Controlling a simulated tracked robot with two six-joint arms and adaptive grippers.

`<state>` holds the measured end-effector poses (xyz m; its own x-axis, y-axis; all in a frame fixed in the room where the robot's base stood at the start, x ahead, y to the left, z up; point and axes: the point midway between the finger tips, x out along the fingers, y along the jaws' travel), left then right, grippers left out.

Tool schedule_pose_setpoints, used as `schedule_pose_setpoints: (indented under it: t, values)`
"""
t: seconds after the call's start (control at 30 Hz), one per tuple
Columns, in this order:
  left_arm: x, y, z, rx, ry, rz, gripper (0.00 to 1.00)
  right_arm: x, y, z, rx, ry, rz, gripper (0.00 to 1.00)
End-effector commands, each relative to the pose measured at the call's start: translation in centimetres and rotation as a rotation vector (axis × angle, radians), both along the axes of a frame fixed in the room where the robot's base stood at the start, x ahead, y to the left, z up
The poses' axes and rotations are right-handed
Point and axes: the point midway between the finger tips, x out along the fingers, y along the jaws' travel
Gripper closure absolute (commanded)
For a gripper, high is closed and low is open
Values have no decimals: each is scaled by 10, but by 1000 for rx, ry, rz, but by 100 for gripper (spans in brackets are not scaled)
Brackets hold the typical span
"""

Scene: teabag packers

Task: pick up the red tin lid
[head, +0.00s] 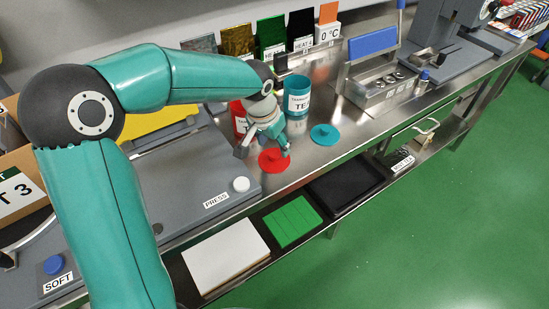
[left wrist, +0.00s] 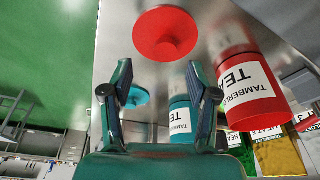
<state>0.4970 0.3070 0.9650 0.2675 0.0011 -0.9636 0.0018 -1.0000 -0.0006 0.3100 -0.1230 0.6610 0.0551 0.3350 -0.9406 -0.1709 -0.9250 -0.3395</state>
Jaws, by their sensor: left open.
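The red tin lid (head: 272,160) lies on the steel bench in the head view, with a small knob on top. It also shows in the left wrist view (left wrist: 166,33), beyond the fingertips. My left gripper (head: 264,152) is just above and beside the lid, partly in front of it. In the left wrist view its two fingers (left wrist: 158,80) are apart with nothing between them. The red tea tin (left wrist: 243,85) stands close by; in the head view it is partly hidden behind my gripper (head: 238,118). My right gripper is not in view.
A teal tea tin (head: 298,95) stands behind the gripper, and a teal lid (head: 325,135) lies to the right of the red lid. A grey press base with a white knob (head: 241,184) is at the left. The bench's front edge is near the lid.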

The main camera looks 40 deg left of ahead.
Motion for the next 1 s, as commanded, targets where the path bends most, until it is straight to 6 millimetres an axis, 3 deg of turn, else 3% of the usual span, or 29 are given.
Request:
schedule_pose_setpoints:
  t: [0.33, 0.63, 0.93, 1.0]
  values:
    - [9, 6, -43, -2, 4, 0, 41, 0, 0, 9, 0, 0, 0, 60]
    - [11, 6, -47, -2, 1, -1, 41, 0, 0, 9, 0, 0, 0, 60]
    - [11, 6, -47, -2, 0, -1, 91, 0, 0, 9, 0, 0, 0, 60]
    - [12, 6, -47, -2, 0, -1, 94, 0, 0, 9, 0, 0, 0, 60]
